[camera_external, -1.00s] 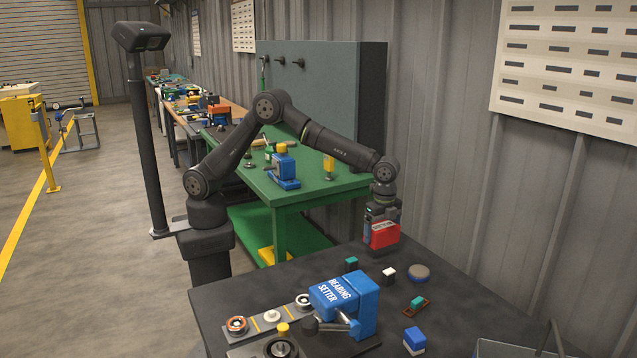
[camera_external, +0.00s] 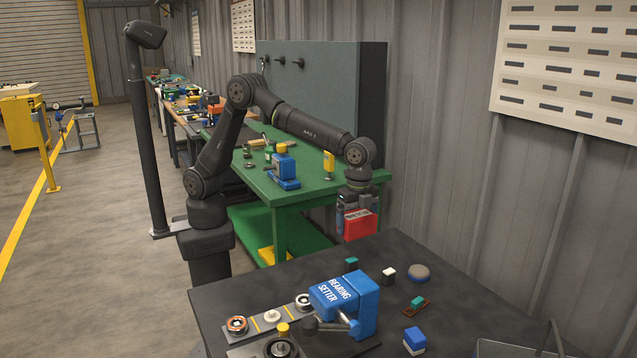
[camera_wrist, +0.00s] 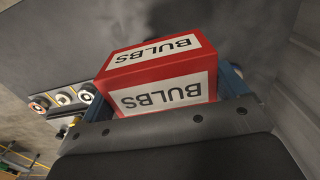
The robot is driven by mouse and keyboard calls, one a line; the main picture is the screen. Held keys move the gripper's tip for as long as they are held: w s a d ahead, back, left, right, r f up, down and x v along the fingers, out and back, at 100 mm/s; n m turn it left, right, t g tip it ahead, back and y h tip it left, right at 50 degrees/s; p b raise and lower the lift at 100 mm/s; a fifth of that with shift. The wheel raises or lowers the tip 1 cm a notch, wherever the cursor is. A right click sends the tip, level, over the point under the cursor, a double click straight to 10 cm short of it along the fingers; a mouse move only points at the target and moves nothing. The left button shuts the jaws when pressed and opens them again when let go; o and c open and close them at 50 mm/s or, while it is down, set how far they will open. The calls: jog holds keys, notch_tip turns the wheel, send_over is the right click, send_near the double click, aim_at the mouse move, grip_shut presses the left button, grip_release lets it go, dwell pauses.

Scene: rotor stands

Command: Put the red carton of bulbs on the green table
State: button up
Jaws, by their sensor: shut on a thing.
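The red carton of bulbs (camera_external: 359,226) hangs in my gripper (camera_external: 356,210), in the air by the far edge of the dark table. In the wrist view the carton (camera_wrist: 160,75) shows white "BULBS" labels on two faces, with blue finger parts (camera_wrist: 232,80) of my gripper at its sides. My gripper is shut on it. The green table (camera_external: 310,195) stands behind and to the left of the carton in the outside view. Its top is above the carton's height in the picture.
On the green table stand a blue device (camera_external: 284,170) and a yellow-topped item (camera_external: 328,163). The dark table (camera_external: 450,285) holds a blue bearing setter (camera_external: 345,300) and several small parts. The green tabletop's front right area looks clear.

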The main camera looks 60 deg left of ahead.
jog(key=r, duration=0.6)
jog(key=shift+w+a+r, duration=0.1)
jog(key=shift+w+r, duration=0.1)
jog(key=shift+r, duration=0.15)
jog(key=w+a+n, duration=0.7)
jog(key=w+a, duration=1.6)
jog(key=a, duration=0.4)
jog(key=n, duration=1.1)
send_over(296, 164)
jog(key=f, duration=1.2)
jog(key=shift+w+a+f, duration=0.1)
jog(key=shift+w+a, duration=0.1)
jog(key=shift+a+f, duration=0.1)
jog(key=shift+f, duration=2)
jog(key=shift+f, duration=0.1)
